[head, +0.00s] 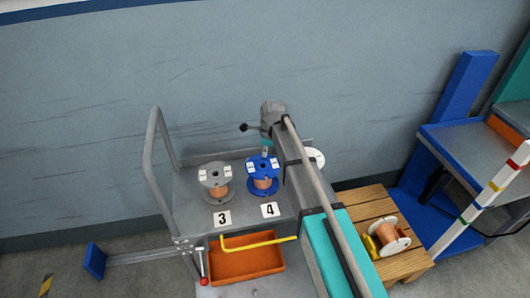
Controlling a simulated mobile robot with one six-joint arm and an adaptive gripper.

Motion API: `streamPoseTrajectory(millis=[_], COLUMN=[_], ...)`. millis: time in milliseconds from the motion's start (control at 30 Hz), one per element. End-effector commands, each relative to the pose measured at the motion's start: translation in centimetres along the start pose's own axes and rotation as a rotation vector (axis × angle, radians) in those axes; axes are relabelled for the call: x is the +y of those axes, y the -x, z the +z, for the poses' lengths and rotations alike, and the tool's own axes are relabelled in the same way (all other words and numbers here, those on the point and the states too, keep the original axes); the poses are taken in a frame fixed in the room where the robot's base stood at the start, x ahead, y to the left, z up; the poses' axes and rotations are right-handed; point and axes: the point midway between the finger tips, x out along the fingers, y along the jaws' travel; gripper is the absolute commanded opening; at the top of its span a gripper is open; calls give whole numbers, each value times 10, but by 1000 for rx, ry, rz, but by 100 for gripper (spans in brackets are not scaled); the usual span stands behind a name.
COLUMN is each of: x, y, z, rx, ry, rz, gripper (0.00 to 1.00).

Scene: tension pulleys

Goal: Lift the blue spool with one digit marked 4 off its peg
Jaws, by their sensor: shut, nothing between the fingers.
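The blue spool (261,163) wound with copper wire stands upright on the grey cart's top, behind the card marked 4 (270,210). White patches show on its upper flange; any digits on them are too small to read. Its peg cannot be made out. My gripper (264,153) is small in the head view, at the upper flange of the blue spool, near its middle. It is shut with nothing held. I cannot tell whether it touches the spool. My arm reaches in from the bottom right and covers the area just right of the spool.
A grey spool (215,173) stands left of the blue one, behind card 3 (222,218). A white spool (316,157) is partly hidden behind my arm. An orange tray (246,264) and yellow bar (258,240) are at the front. Another spool (389,238) lies on a wooden crate (368,210).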

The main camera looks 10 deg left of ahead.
Motion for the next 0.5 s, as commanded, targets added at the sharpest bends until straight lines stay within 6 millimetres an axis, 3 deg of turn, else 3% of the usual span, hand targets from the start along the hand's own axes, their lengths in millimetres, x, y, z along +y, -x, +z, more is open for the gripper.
streamPoseTrajectory(millis=[500], x=[0], y=[8], z=[1], rx=[0], ry=[0], rz=[0], gripper=[0])
